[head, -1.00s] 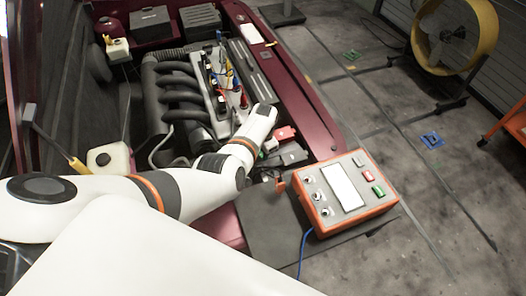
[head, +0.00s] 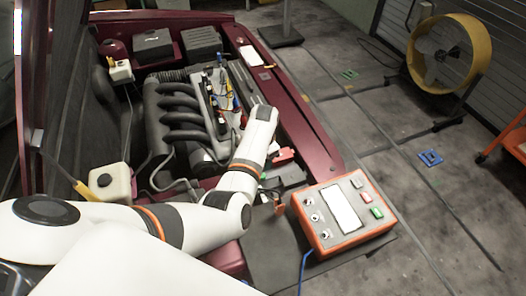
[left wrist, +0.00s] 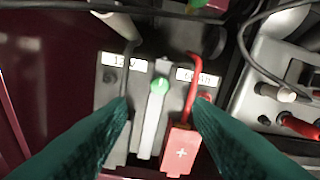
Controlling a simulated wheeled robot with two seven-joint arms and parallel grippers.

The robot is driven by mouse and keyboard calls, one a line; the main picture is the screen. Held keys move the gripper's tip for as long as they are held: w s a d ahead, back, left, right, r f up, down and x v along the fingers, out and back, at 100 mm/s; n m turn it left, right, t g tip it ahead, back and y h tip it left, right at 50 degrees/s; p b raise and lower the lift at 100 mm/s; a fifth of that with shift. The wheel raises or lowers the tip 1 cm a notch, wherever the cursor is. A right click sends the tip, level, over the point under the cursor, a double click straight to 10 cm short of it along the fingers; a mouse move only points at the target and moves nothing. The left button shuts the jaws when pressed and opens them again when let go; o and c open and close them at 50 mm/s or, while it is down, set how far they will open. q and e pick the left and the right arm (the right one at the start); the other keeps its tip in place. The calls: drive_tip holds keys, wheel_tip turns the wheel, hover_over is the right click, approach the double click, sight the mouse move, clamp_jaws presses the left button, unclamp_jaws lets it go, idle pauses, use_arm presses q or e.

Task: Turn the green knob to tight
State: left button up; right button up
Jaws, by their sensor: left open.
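A round green knob (left wrist: 159,86) sits on a light grey upright strip in the left wrist view, between two labelled dark blocks. The label text is too blurred to read surely. A red clamp marked with a plus (left wrist: 181,152) and a red cable stand just right of the knob. My left gripper (left wrist: 161,104) is open, its two teal fingers either side of the strip, apart from the knob in the picture. Whether they are level with it in depth I cannot tell. In the head view my left arm reaches over the engine bay and its fingers are hidden. My right gripper is not in view.
A grey-and-orange box with a screen and buttons (head: 318,192) lies on a dark mat by the car's edge. A yellow fan (head: 480,55) stands on the open floor at right.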

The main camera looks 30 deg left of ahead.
use_arm(q)
drive_tip(key=shift+r, duration=1.55)
